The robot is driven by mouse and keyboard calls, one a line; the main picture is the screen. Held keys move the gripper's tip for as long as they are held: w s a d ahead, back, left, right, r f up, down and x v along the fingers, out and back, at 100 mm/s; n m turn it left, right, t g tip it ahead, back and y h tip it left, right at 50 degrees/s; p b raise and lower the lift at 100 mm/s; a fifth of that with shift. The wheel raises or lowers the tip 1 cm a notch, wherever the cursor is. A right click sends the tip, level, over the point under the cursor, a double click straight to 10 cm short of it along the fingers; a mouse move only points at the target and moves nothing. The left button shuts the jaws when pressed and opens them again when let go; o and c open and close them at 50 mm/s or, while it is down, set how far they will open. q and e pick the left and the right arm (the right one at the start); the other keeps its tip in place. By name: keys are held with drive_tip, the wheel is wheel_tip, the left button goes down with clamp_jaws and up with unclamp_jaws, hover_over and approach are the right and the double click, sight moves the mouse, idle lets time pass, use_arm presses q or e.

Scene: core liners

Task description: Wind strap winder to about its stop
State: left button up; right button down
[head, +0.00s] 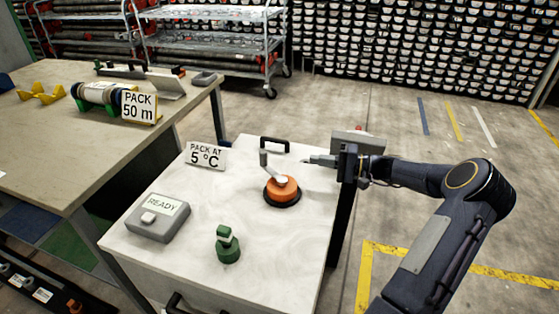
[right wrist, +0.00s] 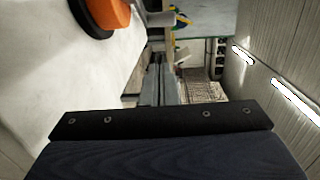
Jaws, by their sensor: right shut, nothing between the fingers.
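The strap winder is an orange drum (head: 281,189) on a black round base, standing on the white cabinet top (head: 215,265). Its crank (head: 268,166) has a grey upright handle at the drum's upper left. In the right wrist view, part of the orange drum (right wrist: 107,14) shows at the top left. My right gripper (head: 306,160) is shut and empty, its fingers pointing left, to the right of the crank handle and apart from it. The fingers also show in the right wrist view (right wrist: 158,75). My left gripper is not in view.
On the cabinet top are a grey READY box (head: 157,220), a green knobbed piece (head: 228,245), a "PACK AT 5 °C" sign (head: 205,156) and a black handle (head: 274,143). A workbench (head: 50,150) with a "PACK 50 m" sign (head: 139,106) stands left. Floor is open at right.

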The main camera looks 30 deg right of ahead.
drive_tip(key=shift+s+d+t, duration=0.15)
drive_tip(key=shift+d+t, duration=0.25)
drive_tip(key=shift+d, duration=0.3)
drive_tip(key=shift+w+r, duration=0.1)
drive_tip(key=shift+w, duration=0.1)
drive_tip(key=x, duration=0.9)
drive_tip(key=shift+w+a, duration=0.2)
drive_tip(key=shift+a, duration=0.05)
drive_tip(key=a, duration=0.2)
drive_tip(key=shift+a, duration=0.25)
drive_tip(key=shift+w+a, duration=0.1)
drive_tip(key=shift+a, duration=0.6)
drive_tip(key=shift+a, duration=0.1)
drive_tip(key=shift+w+a+n+g+y+b, duration=0.15)
drive_tip(key=shift+a+n+g+y+b, duration=0.15)
drive_tip(key=shift+a+n+g+y, duration=0.25)
